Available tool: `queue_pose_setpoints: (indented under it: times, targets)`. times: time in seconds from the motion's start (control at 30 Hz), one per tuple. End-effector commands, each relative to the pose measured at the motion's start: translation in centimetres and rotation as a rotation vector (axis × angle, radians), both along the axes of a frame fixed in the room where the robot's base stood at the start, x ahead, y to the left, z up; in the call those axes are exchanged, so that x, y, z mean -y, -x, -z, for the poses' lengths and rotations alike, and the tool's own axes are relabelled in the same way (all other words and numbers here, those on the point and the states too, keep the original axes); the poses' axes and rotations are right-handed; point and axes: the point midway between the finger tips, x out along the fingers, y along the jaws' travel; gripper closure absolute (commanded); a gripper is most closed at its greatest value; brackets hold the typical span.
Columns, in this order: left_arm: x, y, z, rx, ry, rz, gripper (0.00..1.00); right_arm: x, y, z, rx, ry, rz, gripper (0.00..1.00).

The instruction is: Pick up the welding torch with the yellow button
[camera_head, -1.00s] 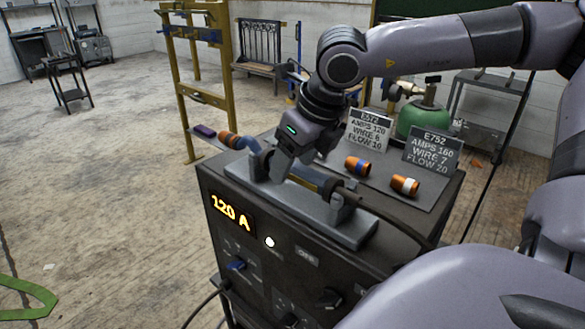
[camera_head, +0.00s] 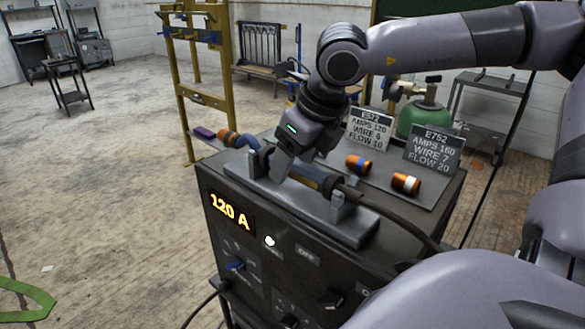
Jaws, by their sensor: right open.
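A welding torch (camera_head: 314,177) lies in a grey cradle (camera_head: 262,190) on top of the dark welding machine. The near finger hides part of the torch, and the far finger is hard to see. No yellow button shows. My left gripper is not in view.
The welding machine (camera_head: 225,252) displays 120 A. Two cylinders with orange ends, one blue-banded (camera_head: 358,165) and one white-banded (camera_head: 405,183), lie behind the cradle. Two sign plates (camera_head: 434,149) stand behind them. A green gas tank (camera_head: 424,120) is at the back. Floor at left is mostly clear.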

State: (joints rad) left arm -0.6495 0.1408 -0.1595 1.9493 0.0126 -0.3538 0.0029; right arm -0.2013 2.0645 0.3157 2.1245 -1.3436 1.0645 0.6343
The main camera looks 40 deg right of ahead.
Motion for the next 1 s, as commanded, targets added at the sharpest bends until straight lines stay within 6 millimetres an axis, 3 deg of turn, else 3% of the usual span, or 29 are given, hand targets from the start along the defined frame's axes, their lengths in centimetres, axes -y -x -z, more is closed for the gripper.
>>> queue_pose_setpoints:
  times: [0.27, 0.47, 0.5, 1.0]
  targets:
    - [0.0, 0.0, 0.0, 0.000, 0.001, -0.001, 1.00, 0.0, 0.0, 0.0, 0.000, 0.000, 0.000, 0.34]
    - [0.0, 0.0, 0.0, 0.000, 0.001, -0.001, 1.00, 0.0, 0.0, 0.0, 0.000, 0.000, 0.000, 0.96]
    - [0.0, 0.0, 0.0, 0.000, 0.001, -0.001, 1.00, 0.0, 0.0, 0.0, 0.000, 0.000, 0.000, 1.00]
    - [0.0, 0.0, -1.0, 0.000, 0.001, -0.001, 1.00, 0.0, -0.1, -0.7, 0.004, -0.001, -0.001, 1.00]
